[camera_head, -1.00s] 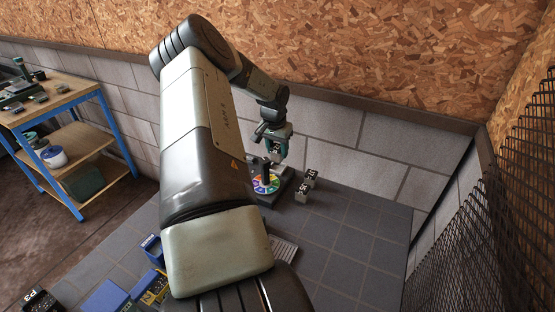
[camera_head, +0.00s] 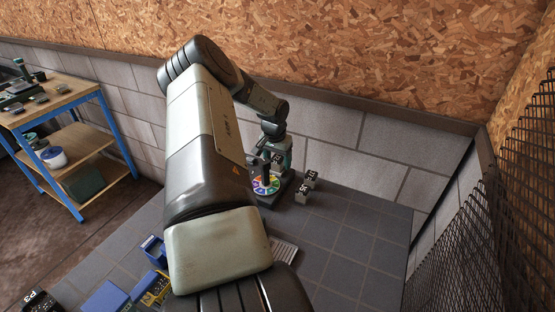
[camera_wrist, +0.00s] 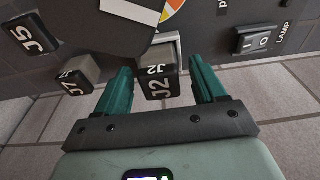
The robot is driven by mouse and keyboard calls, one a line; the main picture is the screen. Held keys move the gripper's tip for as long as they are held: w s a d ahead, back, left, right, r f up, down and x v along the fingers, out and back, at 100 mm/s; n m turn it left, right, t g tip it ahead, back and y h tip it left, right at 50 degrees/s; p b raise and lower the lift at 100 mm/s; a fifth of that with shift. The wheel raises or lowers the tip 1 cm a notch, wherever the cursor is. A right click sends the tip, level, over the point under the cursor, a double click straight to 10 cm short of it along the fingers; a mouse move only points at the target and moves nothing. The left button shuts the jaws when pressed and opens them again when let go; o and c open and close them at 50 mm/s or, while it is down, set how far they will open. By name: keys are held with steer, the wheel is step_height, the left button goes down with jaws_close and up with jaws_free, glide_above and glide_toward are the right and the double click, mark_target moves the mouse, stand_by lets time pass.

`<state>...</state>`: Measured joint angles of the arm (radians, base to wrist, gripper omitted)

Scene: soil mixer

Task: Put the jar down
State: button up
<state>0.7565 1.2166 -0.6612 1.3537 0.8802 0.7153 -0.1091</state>
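The jar J2 (camera_wrist: 158,84), a small block-like jar with a black label on top and front, stands upright at the mixer station. In the head view it shows as a small dark shape (camera_head: 277,169) under my wrist. My gripper (camera_wrist: 163,84) has its teal fingers on either side of the jar, with a narrow gap at each side, so it is open around it. In the head view my gripper (camera_head: 278,158) is low over the dark station base, partly hidden by my arm. The jar's underside and exact support are hidden.
Jars J5 (camera_wrist: 34,34) and J7 (camera_wrist: 78,78) stand left of J2 in the wrist view. A coloured dial (camera_head: 267,185) is close by. A lamp switch (camera_wrist: 258,38) is at the right. Blue bins (camera_head: 108,298) stand at the table's front. The table's right side is clear.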

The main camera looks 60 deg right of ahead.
mark_target(275, 161)
step_height(275, 161, up, 12)
steer(key=a, duration=0.1)
steer(key=shift+a, duration=0.4)
steer(key=shift+r, duration=0.1)
stand_by(0.9)
